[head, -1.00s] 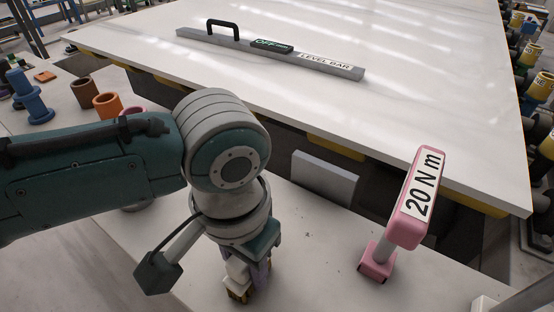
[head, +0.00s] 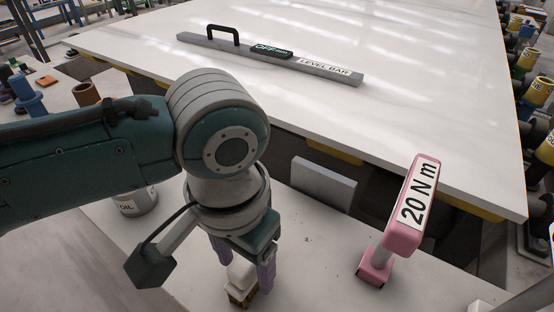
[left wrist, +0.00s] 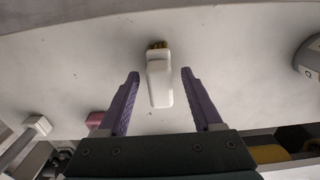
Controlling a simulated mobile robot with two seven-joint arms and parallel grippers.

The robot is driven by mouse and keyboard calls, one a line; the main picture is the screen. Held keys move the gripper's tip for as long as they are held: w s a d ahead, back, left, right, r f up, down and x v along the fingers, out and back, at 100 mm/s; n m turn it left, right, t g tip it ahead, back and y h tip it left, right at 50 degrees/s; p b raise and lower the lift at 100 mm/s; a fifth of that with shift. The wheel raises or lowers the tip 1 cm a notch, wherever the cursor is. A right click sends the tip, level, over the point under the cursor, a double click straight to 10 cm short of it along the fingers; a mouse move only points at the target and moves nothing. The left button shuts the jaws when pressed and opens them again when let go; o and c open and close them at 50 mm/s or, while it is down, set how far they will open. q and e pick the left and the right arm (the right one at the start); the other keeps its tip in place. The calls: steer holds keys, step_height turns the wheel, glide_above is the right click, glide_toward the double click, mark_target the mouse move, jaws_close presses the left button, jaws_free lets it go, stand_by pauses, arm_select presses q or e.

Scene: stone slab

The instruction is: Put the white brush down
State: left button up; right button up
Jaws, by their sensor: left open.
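The white brush (head: 240,280) with yellowish bristles is on the pale bench top, bristle end down in the head view. It also shows in the left wrist view (left wrist: 159,80), beyond and between the fingertips. My left gripper (head: 246,278) is open, with purple fingers apart on either side of the brush; in the left wrist view (left wrist: 158,82) there is a gap between each finger and the brush. My wrist hides part of the brush's upper end in the head view. My right gripper is not in view.
A pink 20 Nm tool (head: 405,215) stands right of the brush. An oil can (head: 136,203) stands left, partly behind my arm. A large white slab (head: 430,110) with a level bar (head: 290,62) lies behind. Bare bench lies between brush and pink tool.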

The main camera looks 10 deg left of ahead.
arm_select(q)
step_height(320, 180, up, 10)
steer(key=shift+f+p, duration=0.25)
steer(key=shift+p, duration=1)
steer(key=s+d+h, duration=0.2)
steer(key=s+d, duration=0.1)
steer(key=s, duration=0.1)
steer(key=s+a+n+t+y, duration=0.1)
steer(key=s+a, duration=0.3)
steer(key=a, duration=0.2)
steer(key=s+a+n+t, duration=0.1)
steer(key=s+a+t, duration=0.1)
steer(key=s+a, duration=0.2)
steer(key=shift+a+r+t+y, duration=0.3)
steer(key=shift+a+r+y, duration=0.1)
steer(key=shift+a, duration=0.75)
